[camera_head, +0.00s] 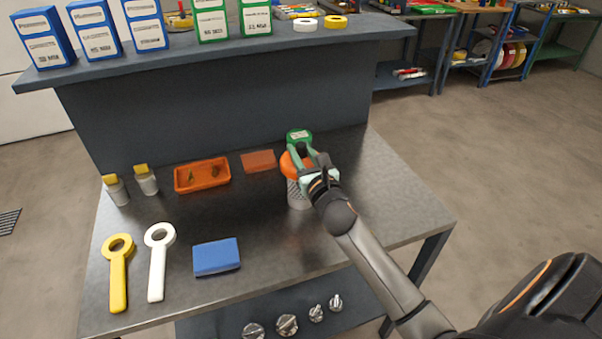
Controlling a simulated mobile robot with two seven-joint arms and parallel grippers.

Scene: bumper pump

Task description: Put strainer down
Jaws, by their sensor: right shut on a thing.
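The strainer looks to be the grey mesh cylinder (297,196) with an orange top, upright at the right part of the dark metal table (385,195). My right gripper (308,163) comes in from the lower right and is shut on the strainer's orange top. The gripper and wrist hide part of the top and the right side of the cylinder. I cannot tell whether the strainer's bottom touches the table. My left gripper is not in view.
A green container (298,137) stands just behind the strainer. To the left are an orange tray (202,176), a flat orange block (258,161), a blue box (216,257), two yellow-capped bottles (146,180), and yellow (118,280) and white (157,270) ring-ended tools. The front-centre tabletop is bare.

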